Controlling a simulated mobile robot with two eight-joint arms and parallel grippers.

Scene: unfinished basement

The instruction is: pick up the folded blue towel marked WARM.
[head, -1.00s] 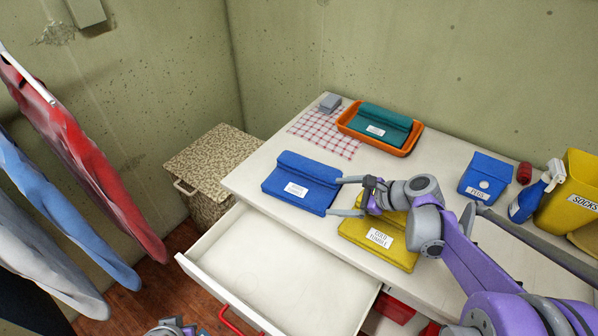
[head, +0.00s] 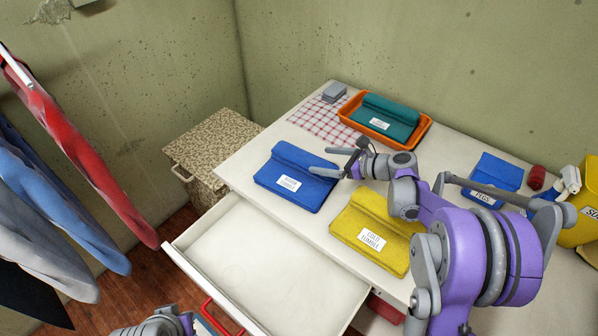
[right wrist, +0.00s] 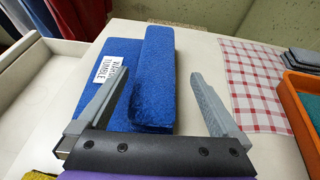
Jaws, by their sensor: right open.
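The folded blue towel (head: 298,160) lies on the white worktop, left of my right gripper, with a white label on its front part. In the right wrist view the towel (right wrist: 152,75) has a raised fold, and its label reads like "WARM TUMBLE". My right gripper (head: 322,161) is open and empty at the towel's right edge. In the right wrist view the open fingers (right wrist: 160,95) show with the raised fold between them; contact cannot be told. Of my left arm only a piece shows at the bottom edge of the head view.
A yellow towel marked COLD TUMBLE (head: 362,237) lies nearer. An orange tray (head: 424,129) holds a green towel (head: 390,115), beside a checked cloth (head: 318,120) and grey block (head: 334,92). A blue PEGS pouch (head: 497,172) is right. An open drawer (head: 250,250) juts out in front.

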